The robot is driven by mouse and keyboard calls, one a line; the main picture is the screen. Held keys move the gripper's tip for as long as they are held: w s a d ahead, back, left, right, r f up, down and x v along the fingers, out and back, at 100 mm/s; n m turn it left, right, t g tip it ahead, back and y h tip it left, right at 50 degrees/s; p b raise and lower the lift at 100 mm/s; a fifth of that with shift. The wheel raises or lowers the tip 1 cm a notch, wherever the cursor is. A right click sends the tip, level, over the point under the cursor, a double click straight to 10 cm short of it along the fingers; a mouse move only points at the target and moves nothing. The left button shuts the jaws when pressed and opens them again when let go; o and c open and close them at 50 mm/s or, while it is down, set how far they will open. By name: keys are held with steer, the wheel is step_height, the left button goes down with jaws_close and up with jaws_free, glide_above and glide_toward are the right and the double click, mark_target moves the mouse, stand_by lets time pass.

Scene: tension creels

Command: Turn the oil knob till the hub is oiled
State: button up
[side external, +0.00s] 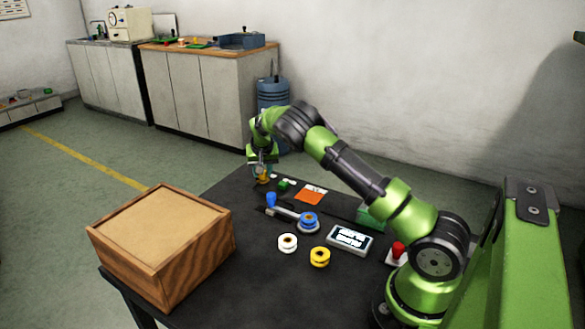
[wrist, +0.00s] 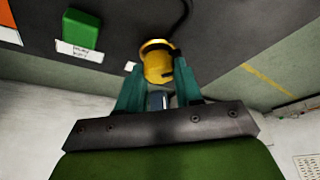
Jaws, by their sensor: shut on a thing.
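My gripper (wrist: 160,88) has its teal fingers shut on a yellow knob (wrist: 157,65), which I take to be the oil knob. A dark cord or line runs up from the knob in the wrist view. In the side external view, my gripper (side external: 262,174) points down at the far end of the black table, and the knob is small and partly hidden between the fingers.
A green block (wrist: 80,33) with a white label stands beside the knob. An orange card (side external: 311,196), a blue-topped post (side external: 271,200), white (side external: 288,243) and yellow (side external: 320,257) spools, a display (side external: 349,238) and a red button (side external: 398,248) share the table. A wooden box (side external: 160,245) stands at left.

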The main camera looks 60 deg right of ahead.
steer(key=m, duration=0.2)
steer(key=m+g+h, duration=0.1)
steer(key=m, duration=0.1)
steer(key=shift+w+g, duration=0.1)
steer(key=shift+g, duration=0.2)
steer(key=shift+r+m+g, duration=0.1)
steer(key=shift+m+g, duration=0.6)
steer(key=shift+m, duration=1.4)
steer(key=shift+a, duration=0.1)
steer(key=o, duration=1)
steer(key=shift+o, duration=0.2)
steer(key=v, duration=1.6)
steer(key=shift+a+r, duration=0.2)
steer(key=shift+r, duration=0.15)
steer(key=shift+w, duration=0.1)
